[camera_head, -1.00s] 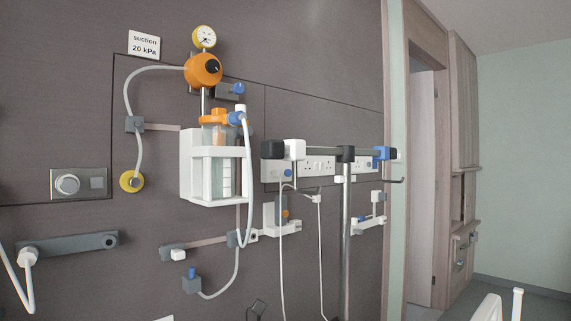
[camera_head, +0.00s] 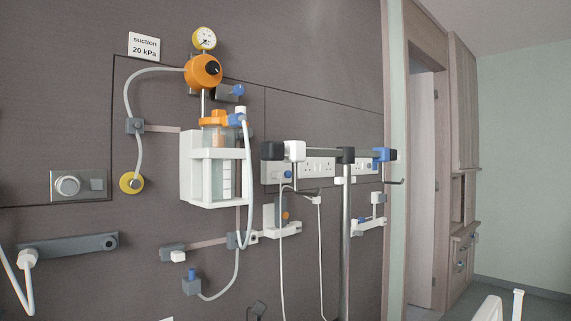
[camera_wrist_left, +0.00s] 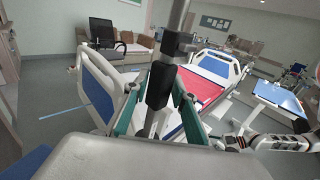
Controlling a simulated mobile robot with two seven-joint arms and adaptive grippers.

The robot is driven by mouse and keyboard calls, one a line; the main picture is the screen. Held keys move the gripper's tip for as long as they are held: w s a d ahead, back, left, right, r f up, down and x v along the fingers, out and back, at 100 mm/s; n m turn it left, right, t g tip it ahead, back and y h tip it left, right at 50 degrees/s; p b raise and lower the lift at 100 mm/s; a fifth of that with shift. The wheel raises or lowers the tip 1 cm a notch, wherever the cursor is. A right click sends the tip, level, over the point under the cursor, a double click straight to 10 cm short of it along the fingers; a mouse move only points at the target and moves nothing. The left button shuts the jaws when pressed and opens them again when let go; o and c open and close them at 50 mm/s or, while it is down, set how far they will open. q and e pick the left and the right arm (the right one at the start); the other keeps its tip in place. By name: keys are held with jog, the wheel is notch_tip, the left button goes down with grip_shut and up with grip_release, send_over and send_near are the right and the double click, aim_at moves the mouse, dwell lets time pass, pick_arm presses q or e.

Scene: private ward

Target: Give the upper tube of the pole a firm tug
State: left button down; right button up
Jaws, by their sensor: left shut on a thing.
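In the head view the pole (camera_head: 346,240) stands upright in front of the wall, with a dark crossbar (camera_head: 322,154) across its top. In the left wrist view its grey metal tube (camera_wrist_left: 180,14) runs down into a dark grey collar (camera_wrist_left: 175,47), with a black grip part (camera_wrist_left: 160,86) just below. My left gripper (camera_wrist_left: 157,104), with teal fingers, is shut around the pole below the collar. The fingers and wrist hide part of the tube, so I cannot tell exactly where the hold lies. The left gripper is outside the head view.
The suction unit (camera_head: 213,170) and sockets (camera_head: 318,167) are on the wall behind the pole. A bed (camera_wrist_left: 210,70) with a red cover stands behind it in the wrist view, with an overbed table (camera_wrist_left: 280,101) to the right. A hose (camera_head: 245,185) hangs nearby.

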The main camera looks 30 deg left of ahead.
pick_arm(q)
jog(key=shift+r, duration=0.45)
jog(key=shift+f+b, duration=0.25)
jog(key=shift+b, duration=0.15)
dwell(0.3)
jog(key=c, duration=0.9)
grip_release()
jog(key=shift+f, duration=0.15)
jog(key=b+v, duration=0.4)
jog(key=v, duration=0.4)
